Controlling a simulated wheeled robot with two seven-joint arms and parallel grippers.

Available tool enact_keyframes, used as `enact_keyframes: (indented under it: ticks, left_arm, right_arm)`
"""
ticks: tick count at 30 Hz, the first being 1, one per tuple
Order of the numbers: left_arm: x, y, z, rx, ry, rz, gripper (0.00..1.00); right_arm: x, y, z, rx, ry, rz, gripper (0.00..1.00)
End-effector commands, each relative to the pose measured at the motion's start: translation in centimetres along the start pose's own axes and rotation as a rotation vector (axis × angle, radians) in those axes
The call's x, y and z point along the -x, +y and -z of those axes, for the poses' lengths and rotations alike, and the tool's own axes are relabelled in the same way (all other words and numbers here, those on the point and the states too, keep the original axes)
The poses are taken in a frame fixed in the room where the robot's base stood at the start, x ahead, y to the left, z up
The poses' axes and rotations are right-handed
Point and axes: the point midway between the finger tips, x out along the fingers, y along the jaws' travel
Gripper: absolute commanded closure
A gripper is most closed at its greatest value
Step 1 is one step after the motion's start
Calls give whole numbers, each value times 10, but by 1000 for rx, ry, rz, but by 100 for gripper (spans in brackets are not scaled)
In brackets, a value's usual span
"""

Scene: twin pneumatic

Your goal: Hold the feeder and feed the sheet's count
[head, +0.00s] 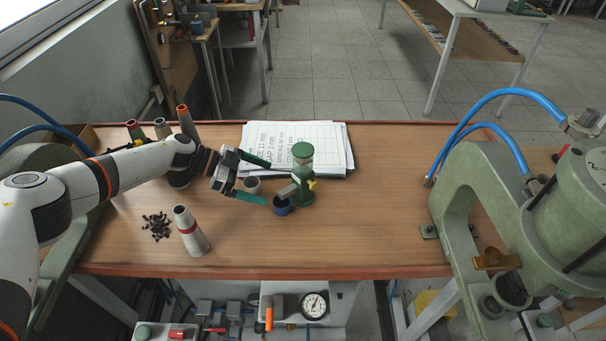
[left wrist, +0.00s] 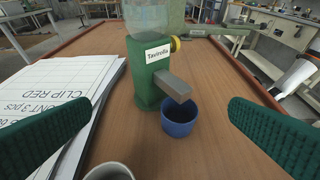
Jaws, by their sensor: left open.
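The feeder (head: 304,180) is a green dispenser with a clear top, a yellow knob and a grey chute, standing upright on the wooden bench. The printed sheet (head: 290,136) lies on a paper stack behind the feeder, partly legible as "CLIP RED" and "3 pcs". My left gripper (head: 262,181) is open and empty, its green fingers pointing at the feeder without touching it. My right gripper is out of view.
A white cup (head: 252,185) stands just by the left fingers. A grey cone with a red band (head: 191,232) and a pile of small black parts (head: 157,225) are at the left. A green press (head: 480,195) fills the right end.

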Motion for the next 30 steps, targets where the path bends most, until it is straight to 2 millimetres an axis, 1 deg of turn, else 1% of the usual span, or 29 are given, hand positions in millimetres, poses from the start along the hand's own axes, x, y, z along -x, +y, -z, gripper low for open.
enact_keyframes:
  ticks: [1, 4, 7, 11, 15, 18, 24, 30]
  left_arm:
    - [0, 1, 6, 1, 6, 3, 0]
    - [0, 1, 7, 3, 11, 7, 0]
    - [-7, 1, 7, 3, 11, 8, 0]
    - [-25, 1, 8, 2, 9, 8, 0]
    - [-47, 1, 9, 2, 10, 8, 0]
    - [-61, 1, 9, 3, 11, 6, 0]
    - [-84, 1, 7, 3, 8, 6, 0]
    - [-96, 1, 7, 3, 9, 6, 0]
  right_arm:
    - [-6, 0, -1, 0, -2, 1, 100]
    - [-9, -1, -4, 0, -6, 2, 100]
    - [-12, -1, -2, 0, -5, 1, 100]
    - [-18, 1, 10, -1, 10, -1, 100]
    - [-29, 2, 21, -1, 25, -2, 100]
    - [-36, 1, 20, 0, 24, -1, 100]
    - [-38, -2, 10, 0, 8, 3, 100]
    - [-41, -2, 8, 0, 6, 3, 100]
